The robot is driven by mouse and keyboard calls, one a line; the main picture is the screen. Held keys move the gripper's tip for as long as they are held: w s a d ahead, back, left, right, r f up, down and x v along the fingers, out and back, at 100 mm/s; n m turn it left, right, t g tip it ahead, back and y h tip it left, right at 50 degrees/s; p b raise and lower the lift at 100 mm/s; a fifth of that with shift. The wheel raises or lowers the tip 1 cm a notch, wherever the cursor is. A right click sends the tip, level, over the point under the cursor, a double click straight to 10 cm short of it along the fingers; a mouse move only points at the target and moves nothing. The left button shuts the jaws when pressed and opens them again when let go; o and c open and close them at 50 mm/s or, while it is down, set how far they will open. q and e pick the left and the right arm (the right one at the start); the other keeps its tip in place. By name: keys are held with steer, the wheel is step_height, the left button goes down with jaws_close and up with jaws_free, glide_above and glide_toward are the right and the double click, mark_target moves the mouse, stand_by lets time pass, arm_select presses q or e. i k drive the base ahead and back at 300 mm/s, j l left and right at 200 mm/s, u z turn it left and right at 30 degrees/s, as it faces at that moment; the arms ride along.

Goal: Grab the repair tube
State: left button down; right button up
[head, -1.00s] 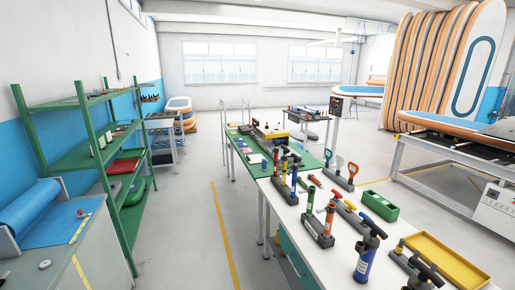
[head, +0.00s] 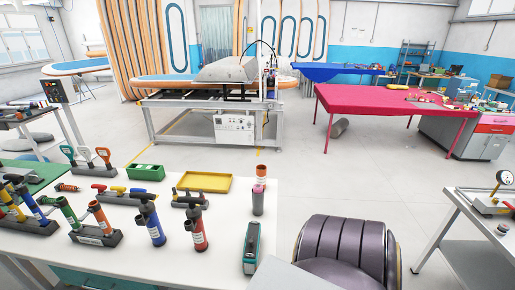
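A small upright cylinder (head: 258,199), grey below with a pink band and an orange-and-white top, stands near the right end of the white table (head: 120,212). It may be the repair tube, but its label is too small to read. A small orange-and-dark tube (head: 67,187) lies farther left on the same table, and I cannot tell whether it is the repair tube instead. Neither of my grippers shows in the head view.
Blue (head: 150,225) and red (head: 196,228) hand pumps, a teal device (head: 251,248), a green box (head: 145,172) and a yellow tray (head: 204,182) crowd the table. Open floor lies before the pink table (head: 385,100).

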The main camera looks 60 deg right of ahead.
mark_target(262, 175)
steer(key=z, duration=2.05)
